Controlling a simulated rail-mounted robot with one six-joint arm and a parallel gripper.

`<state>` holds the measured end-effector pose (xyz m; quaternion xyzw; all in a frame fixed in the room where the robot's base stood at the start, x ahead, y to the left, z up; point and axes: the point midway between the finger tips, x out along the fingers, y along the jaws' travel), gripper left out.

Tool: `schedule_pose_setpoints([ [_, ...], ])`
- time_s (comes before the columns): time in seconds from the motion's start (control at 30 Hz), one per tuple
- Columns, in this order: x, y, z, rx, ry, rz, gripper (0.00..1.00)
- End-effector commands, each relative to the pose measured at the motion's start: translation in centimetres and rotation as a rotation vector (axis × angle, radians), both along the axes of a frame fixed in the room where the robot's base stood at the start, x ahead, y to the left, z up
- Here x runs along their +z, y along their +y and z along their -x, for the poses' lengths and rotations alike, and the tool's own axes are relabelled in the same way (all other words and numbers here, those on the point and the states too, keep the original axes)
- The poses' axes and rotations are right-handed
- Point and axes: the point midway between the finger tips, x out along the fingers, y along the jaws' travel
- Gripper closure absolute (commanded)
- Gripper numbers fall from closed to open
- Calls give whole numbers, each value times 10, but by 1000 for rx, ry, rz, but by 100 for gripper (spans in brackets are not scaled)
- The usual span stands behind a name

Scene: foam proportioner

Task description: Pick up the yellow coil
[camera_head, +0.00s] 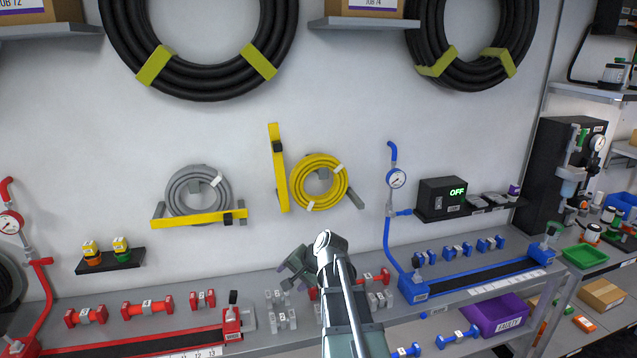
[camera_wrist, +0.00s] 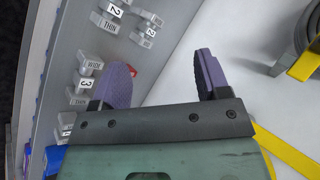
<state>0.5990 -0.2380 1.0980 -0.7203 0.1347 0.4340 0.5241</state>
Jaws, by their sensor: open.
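The yellow coil (camera_head: 319,182) hangs on the white wall in the middle of the head view, on a grey bracket. A yellow upright bar (camera_head: 278,168) stands just left of it, and white ties show on the coil. My gripper (camera_head: 296,268) is below and slightly left of the coil, over the bench, apart from it. In the wrist view my gripper (camera_wrist: 165,72) is open, its two purple-padded fingers spread with nothing between them. The yellow coil cannot be made out in the wrist view; a yellow strip (camera_wrist: 285,152) shows at lower right.
A grey coil (camera_head: 197,194) with a yellow bar (camera_head: 199,219) hangs to the left. The bench (camera_head: 262,283) below holds several red, grey and blue fittings. A black shelf (camera_head: 470,209) with a box juts out at right, beside a blue pipe (camera_head: 387,235) and gauge.

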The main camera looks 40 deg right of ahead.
Motion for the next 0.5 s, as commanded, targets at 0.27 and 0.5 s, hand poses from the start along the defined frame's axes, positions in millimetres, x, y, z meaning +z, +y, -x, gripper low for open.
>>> schedule_pose_setpoints([
  [0.27, 128, -251, -78, -1160, -634, -1340, 31],
  [0.5, 135, -269, -69, -1318, -678, -1706, 31],
])
